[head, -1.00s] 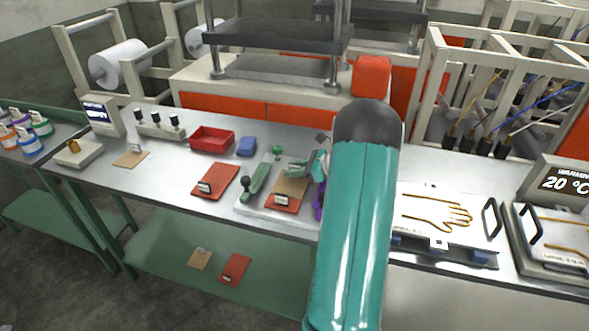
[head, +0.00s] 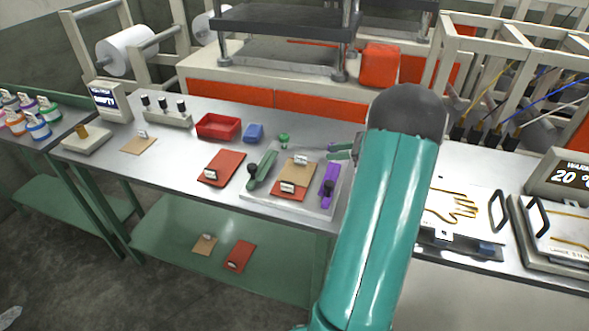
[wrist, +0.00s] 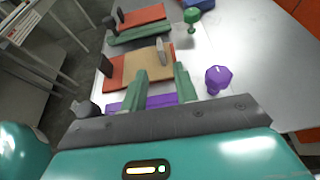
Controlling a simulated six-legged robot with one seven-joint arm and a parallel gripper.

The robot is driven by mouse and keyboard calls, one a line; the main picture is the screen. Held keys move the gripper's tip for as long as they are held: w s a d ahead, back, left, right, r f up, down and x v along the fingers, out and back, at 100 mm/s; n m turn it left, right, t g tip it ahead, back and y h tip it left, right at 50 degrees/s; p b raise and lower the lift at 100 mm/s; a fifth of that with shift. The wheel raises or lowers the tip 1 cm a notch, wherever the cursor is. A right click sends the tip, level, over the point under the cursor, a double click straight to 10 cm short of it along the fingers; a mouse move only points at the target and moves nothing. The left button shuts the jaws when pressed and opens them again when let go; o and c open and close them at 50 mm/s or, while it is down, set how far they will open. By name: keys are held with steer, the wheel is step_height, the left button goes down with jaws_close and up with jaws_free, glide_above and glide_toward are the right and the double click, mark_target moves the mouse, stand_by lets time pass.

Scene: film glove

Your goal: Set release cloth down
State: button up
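A tan cloth (head: 296,173) with a small tab at its far end lies flat over a red sheet (head: 284,192) on a pale board (head: 322,208). In the wrist view the tan cloth (wrist: 150,62) lies just beyond my fingertips, on the red sheet (wrist: 112,78). My gripper (head: 338,152) is at the board's right side, clear of the cloth. In the wrist view its two green fingers (wrist: 160,72) are apart, with nothing held between them. My arm hides part of the table to the right.
A green clamp (head: 262,170) and a purple clamp (head: 328,186) flank the cloth. Another red sheet (head: 222,167), a red tray (head: 218,126), a blue block (head: 253,133) and a green knob (head: 284,140) are nearby. Another tan piece (head: 138,145) lies at left.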

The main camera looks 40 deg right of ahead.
steer(key=w+a+r+n+g, duration=0.1)
steer(key=a+r+n+g, duration=0.2)
steer(key=a, duration=0.5)
steer(key=w+a+r+n+g, duration=0.25)
steer(key=a+n, duration=0.25)
steer(key=a, duration=0.4)
steer(key=w+a+r+n+g, duration=0.15)
steer(key=a+r+n, duration=0.25)
steer(key=a, duration=0.4)
steer(key=s+a+r+n+h, duration=0.2)
steer(key=s+a+n+h, duration=0.1)
steer(key=s+a+n, duration=0.4)
steer(key=s+a+r+n+h, duration=0.2)
steer(key=s+a+n, duration=0.5)
steer(key=a+n, duration=0.4)
steer(key=a+h, duration=0.1)
steer(key=a, duration=0.1)
steer(key=shift+s+a+n, duration=0.3)
steer(key=shift+a, duration=0.05)
